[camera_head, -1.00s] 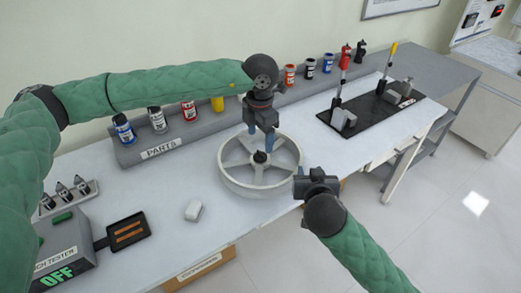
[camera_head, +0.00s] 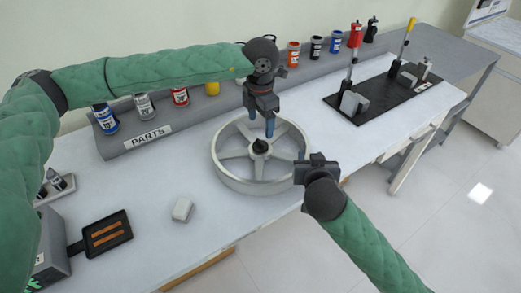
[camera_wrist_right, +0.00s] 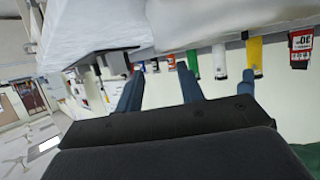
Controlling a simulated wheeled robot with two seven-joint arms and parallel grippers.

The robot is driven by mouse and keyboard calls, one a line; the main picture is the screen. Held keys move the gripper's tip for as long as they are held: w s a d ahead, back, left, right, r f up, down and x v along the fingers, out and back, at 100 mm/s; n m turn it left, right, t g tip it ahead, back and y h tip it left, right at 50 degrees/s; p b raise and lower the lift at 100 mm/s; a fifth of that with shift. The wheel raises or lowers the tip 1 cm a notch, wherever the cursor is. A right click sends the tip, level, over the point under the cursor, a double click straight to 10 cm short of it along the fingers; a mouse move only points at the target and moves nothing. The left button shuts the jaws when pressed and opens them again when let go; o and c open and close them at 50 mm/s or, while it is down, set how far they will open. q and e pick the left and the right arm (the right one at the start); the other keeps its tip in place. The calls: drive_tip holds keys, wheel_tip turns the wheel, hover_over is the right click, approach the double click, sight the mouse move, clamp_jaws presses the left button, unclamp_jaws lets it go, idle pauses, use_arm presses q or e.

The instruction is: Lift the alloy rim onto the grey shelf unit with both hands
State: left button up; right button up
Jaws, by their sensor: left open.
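The alloy rim (camera_head: 226,172) is a pale grey spoked wheel lying flat on the white workbench, with a dark hub piece at its centre. My left gripper (camera_head: 262,126) points down over the rim's back part, its blue fingers apart; contact with the rim cannot be told. My right gripper (camera_head: 302,156) is at the rim's right edge. Its two blue fingers stand apart in the right wrist view (camera_wrist_right: 160,88), with nothing visible gripped between them. The rim's pale side (camera_wrist_right: 205,22) seems to fill the top there. The grey shelf unit (camera_head: 450,48) stands beyond the bench's right end.
A grey PARTS rack (camera_head: 118,145) with several coloured bottles runs along the wall. A black tray (camera_head: 385,92) with levers lies on the bench's right part. A small white block (camera_head: 182,209) and a dark tray (camera_head: 106,234) lie left of the rim.

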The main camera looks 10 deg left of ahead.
sight(261, 142)
use_arm(q)
drive_tip(key=shift+f, duration=3.95)
use_arm(e)
drive_tip(key=shift+x, duration=3.9)
use_arm(q)
drive_tip(key=c, duration=0.7)
use_arm(e)
drive_tip(key=c, duration=0.7)
use_arm(q)
clamp_jaws()
use_arm(e)
clamp_jaws()
use_arm(q)
drive_tip(key=shift+r, duration=0.1)
use_arm(e)
drive_tip(key=shift+r, duration=0.1)
